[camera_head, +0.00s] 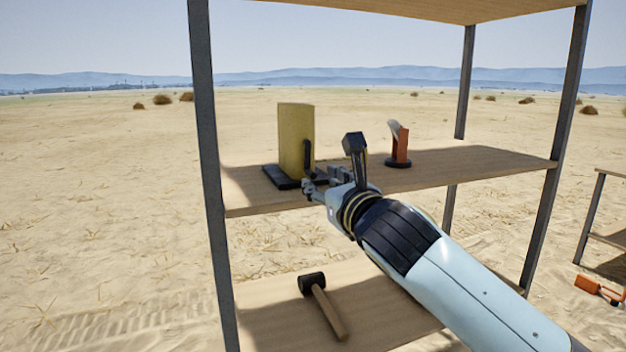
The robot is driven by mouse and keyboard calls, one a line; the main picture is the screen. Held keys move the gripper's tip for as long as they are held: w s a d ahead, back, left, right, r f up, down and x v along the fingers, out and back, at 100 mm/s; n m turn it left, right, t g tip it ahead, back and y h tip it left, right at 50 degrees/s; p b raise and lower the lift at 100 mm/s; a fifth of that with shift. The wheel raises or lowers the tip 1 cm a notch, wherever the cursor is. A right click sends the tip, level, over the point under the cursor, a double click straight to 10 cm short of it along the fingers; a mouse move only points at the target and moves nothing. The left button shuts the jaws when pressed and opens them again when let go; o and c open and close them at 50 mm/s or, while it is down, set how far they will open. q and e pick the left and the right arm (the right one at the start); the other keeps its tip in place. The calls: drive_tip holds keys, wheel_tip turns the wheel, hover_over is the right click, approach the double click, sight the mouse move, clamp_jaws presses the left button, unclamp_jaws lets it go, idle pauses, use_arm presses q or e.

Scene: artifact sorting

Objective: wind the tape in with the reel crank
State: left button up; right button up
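A tall yellow block-like body (294,135), which looks like the tape reel, stands upright on a black base (281,178) at the left of the middle shelf. A dark upright piece, which looks like the crank (307,154), is at its right side. My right gripper (310,184) is right at the lower end of this dark piece, in front of the reel. The fingers are small and overlap the dark parts, so I cannot tell whether they are closed on the crank. No loose tape can be made out. My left gripper is not in view.
An orange stand with a grey top piece (399,147) is on the middle shelf (470,165), right of my wrist. A mallet (322,302) lies on the lower shelf. Metal posts (212,180) flank the shelves. An orange tool (592,287) shows at far right.

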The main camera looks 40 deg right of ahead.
sight(315, 178)
drive_tip(key=x, duration=0.5)
drive_tip(key=shift+d, duration=0.1)
clamp_jaws()
